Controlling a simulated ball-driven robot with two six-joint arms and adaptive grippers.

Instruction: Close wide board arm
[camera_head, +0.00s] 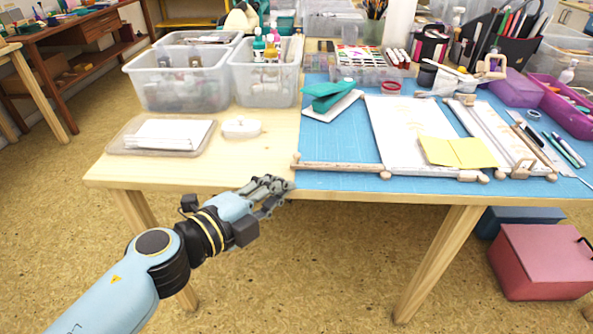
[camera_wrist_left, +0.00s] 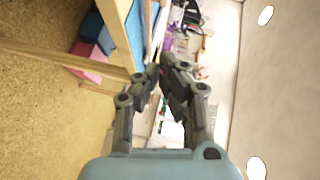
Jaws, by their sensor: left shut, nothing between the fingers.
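The wide board (camera_head: 397,125) is a white panel lying on the blue mat. Its wooden arm (camera_head: 340,167) sticks out to the left from a round joint at the board's front left corner, along the table's front edge. The arm's free end has a small knob (camera_head: 296,160). My left gripper (camera_head: 283,187) is shut and empty at the table's front edge, just below and left of that knob in the head view. I cannot tell whether they touch. The shut fingers also show in the left wrist view (camera_wrist_left: 161,65). My right gripper is out of view.
Yellow paper (camera_head: 459,152) lies across the wide board's front right part. A narrower board (camera_head: 500,135) lies to its right. A teal stapler-like thing (camera_head: 328,95) sits behind the arm. A tray of white paper (camera_head: 160,136) and a white box (camera_head: 241,128) stand left on bare wood.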

